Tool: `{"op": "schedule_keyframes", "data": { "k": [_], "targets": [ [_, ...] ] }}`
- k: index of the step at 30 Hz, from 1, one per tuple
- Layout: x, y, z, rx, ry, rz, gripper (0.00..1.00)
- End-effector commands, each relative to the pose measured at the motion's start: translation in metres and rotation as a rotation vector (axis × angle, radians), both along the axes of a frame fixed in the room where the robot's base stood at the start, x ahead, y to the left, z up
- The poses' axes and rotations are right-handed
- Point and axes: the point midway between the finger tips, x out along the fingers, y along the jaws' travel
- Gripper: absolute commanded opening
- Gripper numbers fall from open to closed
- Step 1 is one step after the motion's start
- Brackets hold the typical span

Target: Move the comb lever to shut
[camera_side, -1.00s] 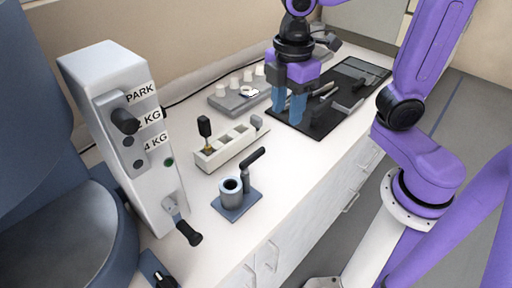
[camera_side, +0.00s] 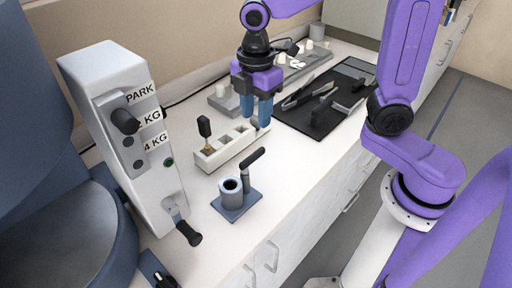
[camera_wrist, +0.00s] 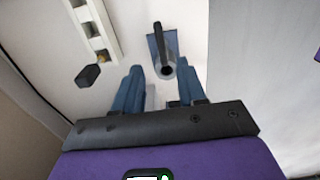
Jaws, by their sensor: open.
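Two levers show in the side view, and I cannot tell by looks which one is the comb lever. One is a black-handled lever (camera_side: 188,233) low on the front of the grey machine, slanting down to the right. The other is a black-handled post (camera_side: 252,157) on a small blue plate; it also shows in the wrist view (camera_wrist: 160,45), ahead of the fingers. My gripper (camera_side: 256,122) is open and empty, pointing down above the bench near the far end of the white compartment tray. Its blue fingers also show in the wrist view (camera_wrist: 160,68).
The white compartment tray (camera_side: 229,153) holds a black-topped brass tool (camera_side: 205,130). A grey cup (camera_side: 230,190) stands on the blue plate. The tall grey machine (camera_side: 135,150) has PARK, KG labels and a black knob (camera_side: 125,121). A black mat (camera_side: 315,118) with tools lies behind.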

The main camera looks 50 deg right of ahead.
Motion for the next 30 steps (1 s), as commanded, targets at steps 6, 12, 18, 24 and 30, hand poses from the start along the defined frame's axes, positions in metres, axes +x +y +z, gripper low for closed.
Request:
{"op": "schedule_keyframes", "data": {
  "k": [6,12,18,24,30],
  "targets": [
    [-0.001,0.0,-0.042,-0.004,0.005,0.0,0.4],
    [-0.001,-0.001,-0.078,-0.004,0.005,0.0,0.4],
    [0.0,0.0,-0.101,-0.002,0.002,0.0,0.4],
    [0.0,0.0,-0.11,0.0,0.0,0.0,0.4],
    [0.0,0.0,-0.11,0.0,0.0,0.0,0.4]
  ]
}}
